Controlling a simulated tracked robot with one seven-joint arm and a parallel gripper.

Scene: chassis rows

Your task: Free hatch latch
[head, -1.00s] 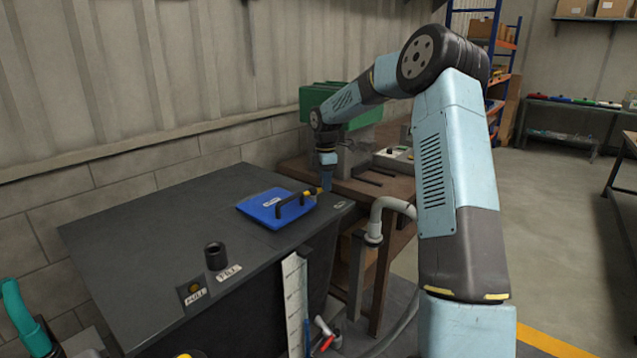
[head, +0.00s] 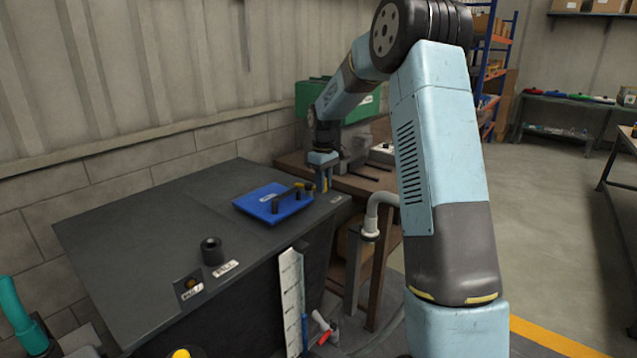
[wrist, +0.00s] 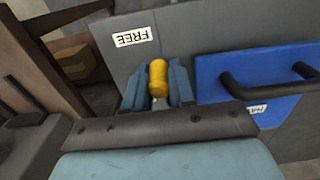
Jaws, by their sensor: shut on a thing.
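The hatch is a blue panel (head: 262,208) with a black bar handle, set in the top of the dark grey cabinet. It also shows at the right of the wrist view (wrist: 225,75). The latch has a yellow knob (wrist: 158,72) beside the hatch, near a white label reading FREE (wrist: 136,37). My gripper (wrist: 157,86) is shut on the yellow knob, with one blue finger on each side of it. In the head view my gripper (head: 324,182) is at the cabinet's far right corner, just right of the hatch. The lower part of the latch is hidden by my fingers.
A grey pipe (head: 374,210) rises right of the cabinet. A brown bench (head: 365,183) with a green machine stands behind my gripper.

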